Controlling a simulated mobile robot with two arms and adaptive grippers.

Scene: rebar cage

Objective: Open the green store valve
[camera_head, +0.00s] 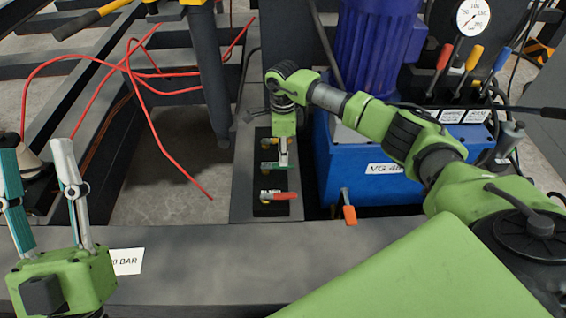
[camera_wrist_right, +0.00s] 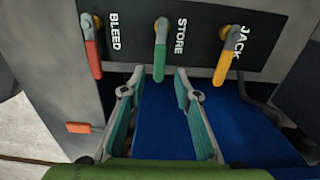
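The green store valve handle (camera_wrist_right: 159,60) hangs from a brass stem beside the STORE label on a dark panel (camera_wrist_right: 200,60) in the right wrist view. Its free end lies between the fingertips of my right gripper (camera_wrist_right: 159,76), which is open with a gap on both sides. In the head view the green handle (camera_head: 268,165) is partly hidden by my right gripper (camera_head: 283,160), which points down over the panel. The red BLEED handle (camera_wrist_right: 94,58) and the yellow JACK handle (camera_wrist_right: 223,66) flank it. My left gripper (camera_head: 34,152) is open and empty at the far left.
A blue tank (camera_head: 350,165) with a blue motor (camera_head: 375,45) stands right of the panel. Levers (camera_head: 470,60) and a gauge (camera_head: 473,17) are at the upper right. An orange-handled valve (camera_head: 349,214) sticks out low. Red hoses (camera_head: 150,120) loop at the left.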

